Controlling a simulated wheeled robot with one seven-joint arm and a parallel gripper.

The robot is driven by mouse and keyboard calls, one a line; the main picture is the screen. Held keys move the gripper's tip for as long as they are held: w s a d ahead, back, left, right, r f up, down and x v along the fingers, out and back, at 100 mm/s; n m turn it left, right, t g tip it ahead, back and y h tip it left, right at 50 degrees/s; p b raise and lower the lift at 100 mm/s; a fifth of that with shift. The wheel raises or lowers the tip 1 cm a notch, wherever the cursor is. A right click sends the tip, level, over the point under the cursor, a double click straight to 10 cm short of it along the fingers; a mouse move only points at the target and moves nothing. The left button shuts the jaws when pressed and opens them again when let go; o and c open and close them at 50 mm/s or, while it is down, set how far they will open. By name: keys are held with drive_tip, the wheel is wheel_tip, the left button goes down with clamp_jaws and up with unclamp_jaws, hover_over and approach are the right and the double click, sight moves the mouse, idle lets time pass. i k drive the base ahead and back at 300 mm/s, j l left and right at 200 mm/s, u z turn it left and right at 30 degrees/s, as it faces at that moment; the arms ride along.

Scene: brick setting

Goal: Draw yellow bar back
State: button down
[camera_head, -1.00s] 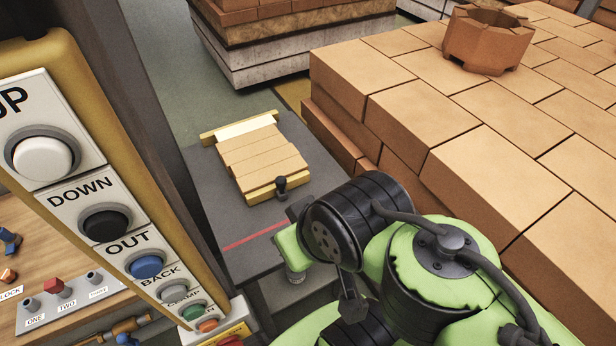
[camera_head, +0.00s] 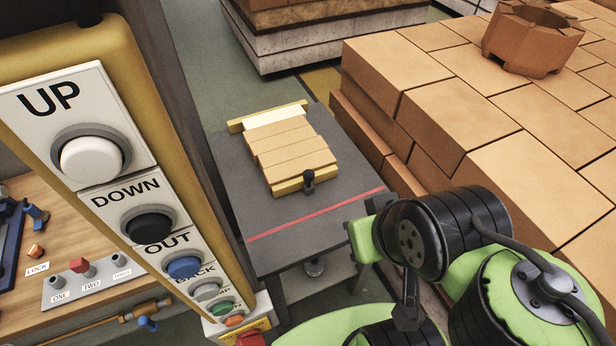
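A small grey table (camera_head: 300,232) stands in the middle of the view, with a pack of light brown slats or bricks (camera_head: 292,150) on it. A yellow bar (camera_head: 290,187) lies along the pack's near edge and bears an upright black knob (camera_head: 309,181). Another yellow bar (camera_head: 240,125) runs along the far edge, beside a pale strip. A bare strip of table lies between the near bar and a red line (camera_head: 315,216). My green and black arm is at the lower right, apart from the bars. I cannot make out my gripper's fingers.
A yellow-framed button panel (camera_head: 125,190) with UP, DOWN, OUT and BACK labels stands close at left. Behind it is a wooden bench (camera_head: 75,240) with switches. A large brick stack (camera_head: 430,110) at right carries a notched clay ring (camera_head: 532,40).

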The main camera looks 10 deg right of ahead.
sight(309, 178)
drive_tip(key=i+l+u, duration=0.1)
drive_tip(key=u, duration=0.4)
drive_tip(key=l+u, duration=0.2)
drive_tip(key=u, duration=0.3)
drive_tip(key=l+u, duration=0.2)
drive_tip(key=u, duration=0.3)
drive_tip(key=i+l, duration=0.05)
